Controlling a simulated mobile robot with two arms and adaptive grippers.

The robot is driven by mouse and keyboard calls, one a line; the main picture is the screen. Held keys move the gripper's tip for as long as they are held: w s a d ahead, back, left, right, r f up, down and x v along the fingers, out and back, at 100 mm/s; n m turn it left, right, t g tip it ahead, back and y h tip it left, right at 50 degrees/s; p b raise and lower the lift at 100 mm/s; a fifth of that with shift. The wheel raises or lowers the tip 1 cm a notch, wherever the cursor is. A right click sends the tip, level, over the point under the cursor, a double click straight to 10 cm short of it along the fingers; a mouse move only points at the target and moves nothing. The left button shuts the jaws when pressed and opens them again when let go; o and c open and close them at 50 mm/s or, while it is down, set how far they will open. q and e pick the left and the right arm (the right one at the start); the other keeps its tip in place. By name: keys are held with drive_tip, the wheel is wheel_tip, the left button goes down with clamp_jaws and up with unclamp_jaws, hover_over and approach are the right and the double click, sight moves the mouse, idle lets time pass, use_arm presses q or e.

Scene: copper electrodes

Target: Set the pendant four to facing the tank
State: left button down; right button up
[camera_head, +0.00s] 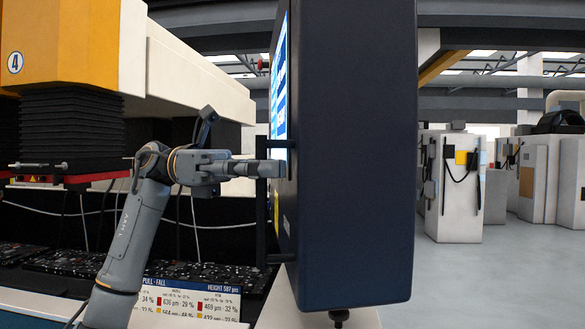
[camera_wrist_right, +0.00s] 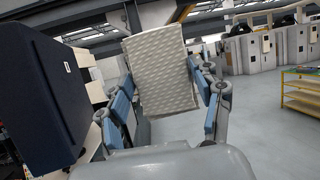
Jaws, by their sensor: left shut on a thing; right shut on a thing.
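The pendant (camera_head: 350,150) is a tall dark navy box in the middle of the head view, seen mostly from its side. Its lit screen (camera_head: 279,85) is on the left side, at a steep slant, turned towards the machine. A black bar handle (camera_head: 262,225) runs up that side. My left gripper (camera_head: 268,168) is shut on the handle near its upper end. A navy box, likely the pendant (camera_wrist_right: 55,100), also shows at the left of the right wrist view. My right gripper (camera_wrist_right: 168,95) is shut on a pale, textured block (camera_wrist_right: 160,65). The tank cannot be clearly made out.
A yellow machine head (camera_head: 65,45) marked 4, with black bellows (camera_head: 70,120), stands at the left. A printed panel (camera_head: 190,300) is low in front. Grey cabinets (camera_head: 455,185) stand at the right. A yellow-framed shelf (camera_wrist_right: 300,95) is far right, with open floor before it.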

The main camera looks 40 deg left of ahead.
use_arm(q)
drive_tip(key=shift+s+a+r, duration=0.1)
drive_tip(key=shift+a+r, duration=0.1)
drive_tip(key=shift+a, duration=0.4)
drive_tip(key=c, duration=1.4)
unclamp_jaws()
drive_tip(key=shift+f, duration=0.1)
drive_tip(key=shift+o, duration=0.2)
drive_tip(key=s+a, duration=0.2)
drive_tip(key=a, duration=0.9)
drive_tip(key=shift+a, duration=0.3)
